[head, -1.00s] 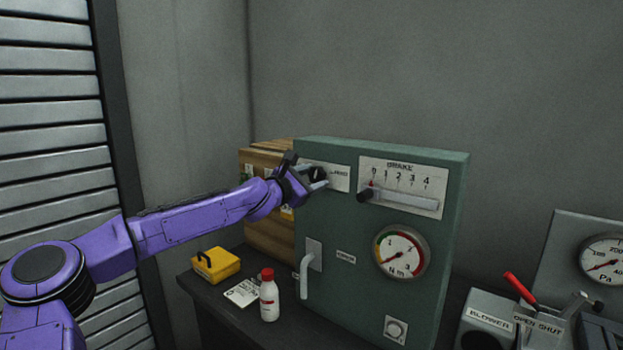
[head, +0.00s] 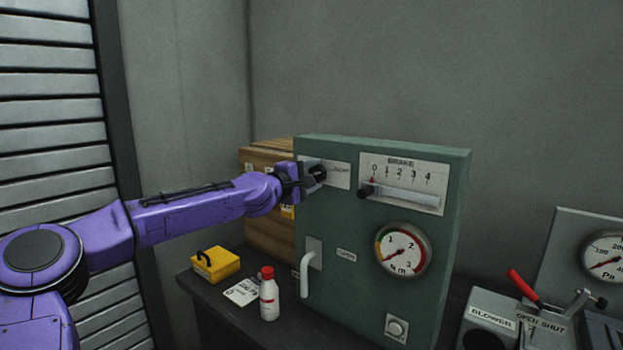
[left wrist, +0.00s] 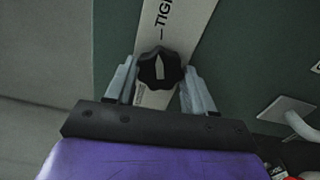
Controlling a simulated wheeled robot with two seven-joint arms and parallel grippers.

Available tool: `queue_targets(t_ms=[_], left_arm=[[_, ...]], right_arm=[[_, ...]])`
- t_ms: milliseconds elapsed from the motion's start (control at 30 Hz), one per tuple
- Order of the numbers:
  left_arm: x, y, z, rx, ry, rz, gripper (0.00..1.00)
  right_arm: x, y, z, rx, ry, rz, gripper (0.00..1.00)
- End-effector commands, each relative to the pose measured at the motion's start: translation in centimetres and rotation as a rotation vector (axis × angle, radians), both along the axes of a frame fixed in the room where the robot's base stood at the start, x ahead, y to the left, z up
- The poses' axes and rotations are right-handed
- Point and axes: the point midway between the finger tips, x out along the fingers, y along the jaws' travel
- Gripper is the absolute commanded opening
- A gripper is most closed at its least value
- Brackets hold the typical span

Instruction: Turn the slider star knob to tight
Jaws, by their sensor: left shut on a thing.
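The black star knob (head: 318,173) sits on a white label plate (head: 340,174) at the upper left of the green cabinet's front. My left gripper (head: 311,174) reaches it from the left and is shut on it. In the left wrist view the knob (left wrist: 159,69) lies between the two grey fingers of the gripper (left wrist: 160,85). A white pointer mark on the knob points up the picture, close to the line beside the partly visible word "TIGHT" on the plate (left wrist: 178,25). My right gripper is not in view.
Right of the knob is the brake slider plate (head: 404,183) with its black handle (head: 366,191) near 0. Below are a dial gauge (head: 403,250) and a white door handle (head: 305,275). A bottle (head: 269,297) and a yellow box (head: 216,264) stand on the bench.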

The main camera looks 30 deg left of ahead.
Motion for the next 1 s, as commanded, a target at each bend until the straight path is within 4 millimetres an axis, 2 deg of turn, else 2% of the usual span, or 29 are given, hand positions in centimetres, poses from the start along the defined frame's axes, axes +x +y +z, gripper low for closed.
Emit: queue_targets(t_ms=[300, 833, 867, 900, 1000], left_arm=[[-0.01, 0.01, 0.04, 0.108, -0.009, 0.001, 0.23], [-0.01, 0.00, 0.08, 0.129, -0.011, 0.000, 0.23], [0.00, -0.01, 0.08, 0.129, -0.011, 0.000, 0.63], [-0.01, 0.00, 0.08, 0.128, -0.011, 0.000, 0.76], [0.00, 0.00, 0.06, 0.127, -0.011, 0.000, 0.79]], right_arm=[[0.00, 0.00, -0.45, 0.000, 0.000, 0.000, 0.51], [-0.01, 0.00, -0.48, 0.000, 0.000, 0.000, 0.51], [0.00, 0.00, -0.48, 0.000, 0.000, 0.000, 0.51], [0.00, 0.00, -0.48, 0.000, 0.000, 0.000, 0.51], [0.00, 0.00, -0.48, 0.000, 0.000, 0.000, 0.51]])
